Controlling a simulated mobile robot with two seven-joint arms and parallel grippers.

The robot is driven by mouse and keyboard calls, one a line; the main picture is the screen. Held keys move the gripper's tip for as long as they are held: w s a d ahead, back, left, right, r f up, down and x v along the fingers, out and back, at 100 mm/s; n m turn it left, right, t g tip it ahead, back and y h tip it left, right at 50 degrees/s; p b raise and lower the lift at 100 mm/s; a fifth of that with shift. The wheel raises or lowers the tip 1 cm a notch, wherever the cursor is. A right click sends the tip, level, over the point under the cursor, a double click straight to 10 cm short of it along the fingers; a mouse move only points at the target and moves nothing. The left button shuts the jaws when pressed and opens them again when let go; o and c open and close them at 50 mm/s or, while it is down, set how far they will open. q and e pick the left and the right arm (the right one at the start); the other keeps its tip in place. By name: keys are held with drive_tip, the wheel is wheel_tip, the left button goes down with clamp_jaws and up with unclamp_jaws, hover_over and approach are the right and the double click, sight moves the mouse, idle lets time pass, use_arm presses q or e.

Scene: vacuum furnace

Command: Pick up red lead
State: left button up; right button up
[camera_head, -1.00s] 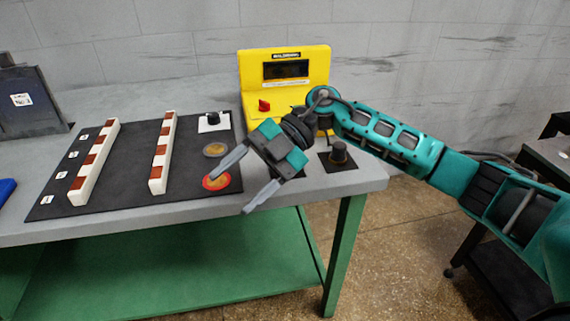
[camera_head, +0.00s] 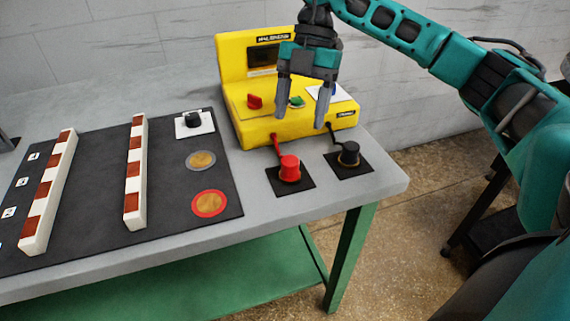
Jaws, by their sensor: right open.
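The red lead (camera_head: 289,170) has a red cylindrical end standing on a small black square pad at the table's front right. Its red cable runs back to the yellow instrument (camera_head: 257,133). My right gripper (camera_head: 299,122) is open and empty, with its fingers pointing down. In the picture it shows in front of the yellow instrument, above the red lead and apart from it. The black lead (camera_head: 348,154) stands on its own pad to the right of the red one. My left gripper is not in view.
A black mat (camera_head: 95,215) on the grey table (camera_head: 350,190) holds two red-and-white bars (camera_head: 134,185), a red-ringed disc (camera_head: 209,203), a grey-ringed disc (camera_head: 200,161) and a black knob (camera_head: 193,121). The table's right edge is close to the black lead. A wall stands behind.

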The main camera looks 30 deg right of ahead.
sight(290, 160)
drive_tip(key=x, duration=0.5)
drive_tip(key=b+x, duration=0.1)
drive_tip(key=x, duration=0.4)
drive_tip(key=shift+s+a, duration=0.2)
drive_tip(key=shift+a, duration=0.05)
drive_tip(key=shift+r, duration=0.1)
drive_tip(key=c, duration=1.2)
drive_tip(key=shift+c, duration=0.2)
drive_tip(key=shift+r, duration=0.15)
